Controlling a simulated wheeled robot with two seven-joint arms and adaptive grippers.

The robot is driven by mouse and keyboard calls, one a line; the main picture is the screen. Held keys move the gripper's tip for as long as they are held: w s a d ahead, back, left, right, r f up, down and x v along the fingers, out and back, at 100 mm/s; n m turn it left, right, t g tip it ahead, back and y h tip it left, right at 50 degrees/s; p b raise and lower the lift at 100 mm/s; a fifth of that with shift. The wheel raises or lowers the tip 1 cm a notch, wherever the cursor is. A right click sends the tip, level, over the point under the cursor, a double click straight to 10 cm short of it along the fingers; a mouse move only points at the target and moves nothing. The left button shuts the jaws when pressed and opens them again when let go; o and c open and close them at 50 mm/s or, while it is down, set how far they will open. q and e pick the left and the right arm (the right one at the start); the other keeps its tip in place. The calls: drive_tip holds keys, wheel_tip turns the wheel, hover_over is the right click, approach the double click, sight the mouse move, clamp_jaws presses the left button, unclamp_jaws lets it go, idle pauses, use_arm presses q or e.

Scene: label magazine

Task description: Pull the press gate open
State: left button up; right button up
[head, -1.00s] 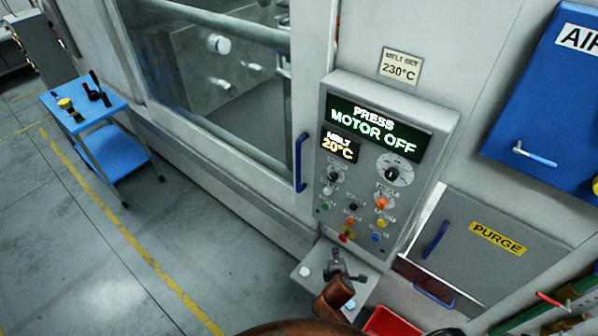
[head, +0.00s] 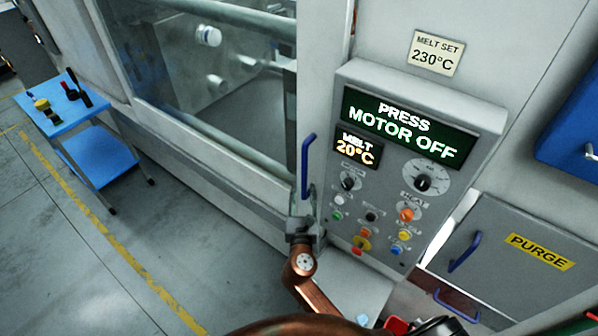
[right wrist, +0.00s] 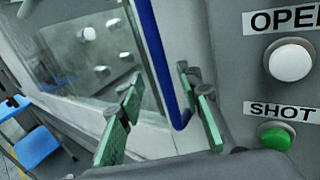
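The press gate (head: 215,85) is a framed window panel on the machine's front and appears closed. Its blue upright handle (head: 306,165) is at the gate's right edge, beside the control panel. My right gripper (head: 305,215) is at the handle's lower end in the head view. In the right wrist view, its green-padded fingers (right wrist: 160,90) are spread apart, with the blue handle (right wrist: 165,60) showing between them. The fingers are not closed on it; whether either touches it cannot be told. My left gripper is not in view.
The control panel (head: 472,108) with its knobs and buttons stands just right of the gripper. A white OPEN button (right wrist: 290,62) and green SHOT button (right wrist: 277,137) are close by. A purge cover (head: 500,240) is at right. A blue cart (head: 62,122) stands at left on open floor.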

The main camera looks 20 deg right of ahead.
sight(304, 177)
drive_tip(key=shift+w+d+r, duration=0.15)
drive_tip(key=shift+w+r, duration=0.05)
drive_tip(key=shift+w, duration=0.2)
drive_tip(key=p+x, duration=0.1)
drive_tip(key=x, duration=0.3)
drive_tip(key=shift+w+d+r, duration=0.1)
drive_tip(key=shift+w+d, duration=0.15)
drive_tip(key=shift+w, duration=0.05)
drive_tip(key=shift+x, duration=0.95)
drive_tip(key=c, duration=0.8)
clamp_jaws()
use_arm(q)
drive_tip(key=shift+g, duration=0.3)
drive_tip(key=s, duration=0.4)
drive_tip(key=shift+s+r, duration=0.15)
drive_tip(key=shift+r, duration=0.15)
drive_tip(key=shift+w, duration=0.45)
